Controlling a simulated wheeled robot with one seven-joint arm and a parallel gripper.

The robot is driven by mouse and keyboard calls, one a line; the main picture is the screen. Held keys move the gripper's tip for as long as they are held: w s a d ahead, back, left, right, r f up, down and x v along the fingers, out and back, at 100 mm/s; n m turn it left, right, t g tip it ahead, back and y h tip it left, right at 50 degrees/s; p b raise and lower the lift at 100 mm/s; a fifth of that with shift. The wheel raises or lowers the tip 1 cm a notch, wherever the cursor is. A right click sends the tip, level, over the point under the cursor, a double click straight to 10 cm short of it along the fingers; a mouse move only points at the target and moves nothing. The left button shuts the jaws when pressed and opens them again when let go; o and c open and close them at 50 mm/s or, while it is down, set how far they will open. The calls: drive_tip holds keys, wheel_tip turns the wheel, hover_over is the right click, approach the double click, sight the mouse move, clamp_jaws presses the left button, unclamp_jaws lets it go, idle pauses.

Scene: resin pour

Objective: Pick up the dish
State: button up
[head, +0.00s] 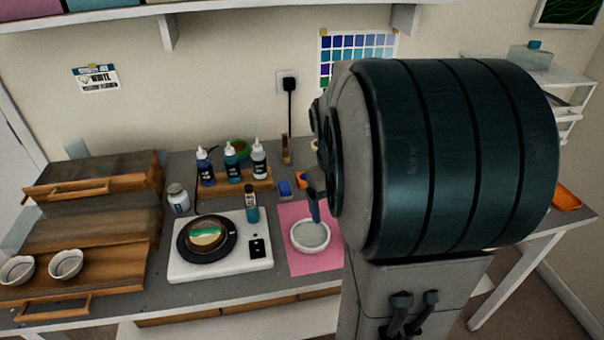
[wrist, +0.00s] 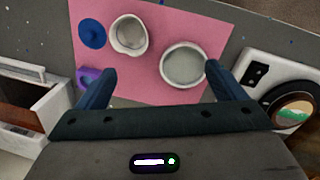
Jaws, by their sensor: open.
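A round, shallow white dish with a grey inside (head: 310,235) lies flat on the pink mat (head: 301,267). In the head view one blue finger of my gripper (head: 314,208) shows over the dish's far rim, and my arm hides the rest.
A white cup (wrist: 129,35), a blue disc (wrist: 92,33) and a purple block (wrist: 91,77) lie left of the dish in the wrist view. A white scale (head: 188,262) bears a dark plate. Bottles (head: 232,163) stand behind. Two bowls (head: 66,263) sit at left.

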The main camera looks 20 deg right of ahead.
drive_tip(key=d+f+y, duration=0.1)
drive_tip(key=d, duration=0.7)
wheel_tip(320, 180, down, 9)
drive_tip(key=shift+w+r+b, duration=0.1)
drive_tip(key=shift+b, duration=0.7)
drive_tip(key=f, duration=0.5)
drive_tip(key=shift+s+a+f+b, duration=0.15)
drive_tip(key=shift+s+a+b, duration=0.05)
drive_tip(key=shift+s+b, duration=0.15)
drive_tip(key=c, duration=1)
